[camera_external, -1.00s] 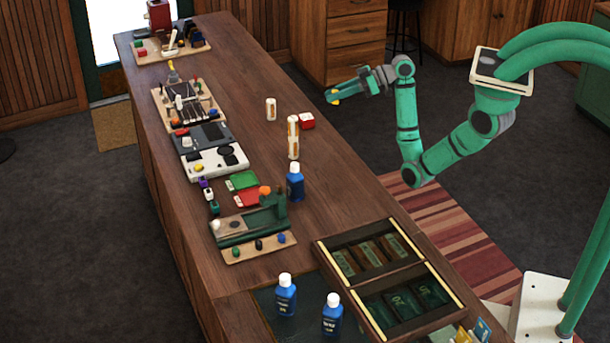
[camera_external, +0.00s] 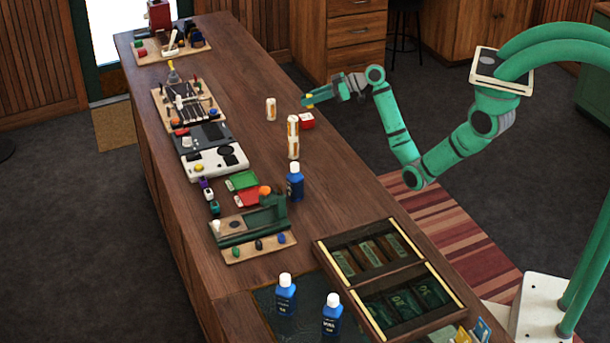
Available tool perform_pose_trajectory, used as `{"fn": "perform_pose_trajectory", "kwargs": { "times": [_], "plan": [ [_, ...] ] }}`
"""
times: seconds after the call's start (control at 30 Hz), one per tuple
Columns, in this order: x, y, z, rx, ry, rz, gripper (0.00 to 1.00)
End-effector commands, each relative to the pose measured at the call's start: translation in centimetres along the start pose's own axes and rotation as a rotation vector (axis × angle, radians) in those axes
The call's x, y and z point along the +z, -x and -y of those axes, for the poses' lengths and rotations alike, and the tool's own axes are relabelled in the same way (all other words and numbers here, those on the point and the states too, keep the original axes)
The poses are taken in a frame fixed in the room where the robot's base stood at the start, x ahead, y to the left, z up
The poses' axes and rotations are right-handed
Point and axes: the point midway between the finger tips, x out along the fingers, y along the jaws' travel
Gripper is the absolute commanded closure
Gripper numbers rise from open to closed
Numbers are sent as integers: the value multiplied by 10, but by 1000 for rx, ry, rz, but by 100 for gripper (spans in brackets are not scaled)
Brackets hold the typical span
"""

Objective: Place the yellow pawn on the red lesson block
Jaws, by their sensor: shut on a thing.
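The red lesson block (camera_external: 307,122) is a small red block with a white patch, standing on the counter just below the gripper in the picture. The pawn appears above the block and apart from it.
White-and-orange cylinders (camera_external: 293,137) stand close left of the block, with another cylinder (camera_external: 271,109) farther left. A blue bottle (camera_external: 295,182) stands nearer. A wooden tray (camera_external: 390,280) lies at the front right.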

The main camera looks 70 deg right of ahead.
Motion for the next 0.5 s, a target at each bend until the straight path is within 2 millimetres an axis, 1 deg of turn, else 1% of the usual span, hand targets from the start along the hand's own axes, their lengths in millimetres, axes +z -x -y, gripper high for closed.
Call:
{"fn": "perform_pose_trajectory", "kwargs": {
  "times": [0.27, 0.4, 0.5],
  "plan": [
    [10, -15, -7, -1, -1, 1, 100],
    [28, -24, -8, -1, -3, 2, 100],
    [38, -28, -8, -1, -2, 1, 100]
  ]
}}
